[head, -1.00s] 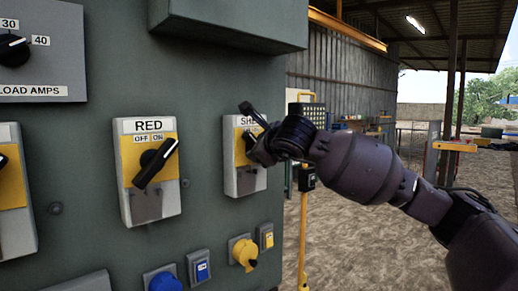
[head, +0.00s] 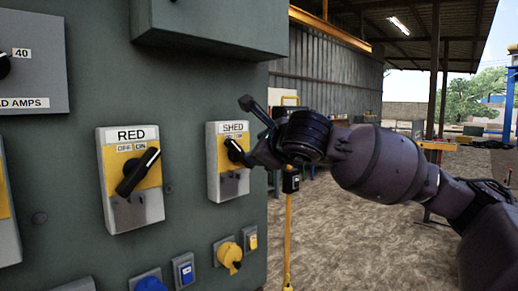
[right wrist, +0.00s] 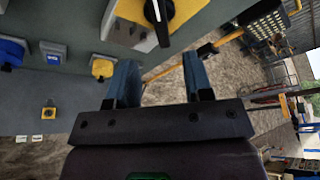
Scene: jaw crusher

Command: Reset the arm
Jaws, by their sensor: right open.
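My right gripper (head: 252,132) comes in from the right in the head view, just right of the SHED switch (head: 228,180). Its jaws are open and empty. The SHED switch is a grey box with a yellow plate and a black rotary handle (head: 236,151), partly beside my finger. In the right wrist view the gap between my two fingers (right wrist: 160,80) is empty, and a black handle on a yellow plate (right wrist: 178,14) shows beyond them, apart from the fingertips. My left gripper is not in view.
The green panel (head: 75,180) fills the left, with a RED switch (head: 133,205), a yellow socket (head: 229,256) and a blue socket (head: 150,284). A grey box (head: 205,25) juts out above. A yellow post (head: 288,235) stands behind my arm. Open dirt ground lies to the right.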

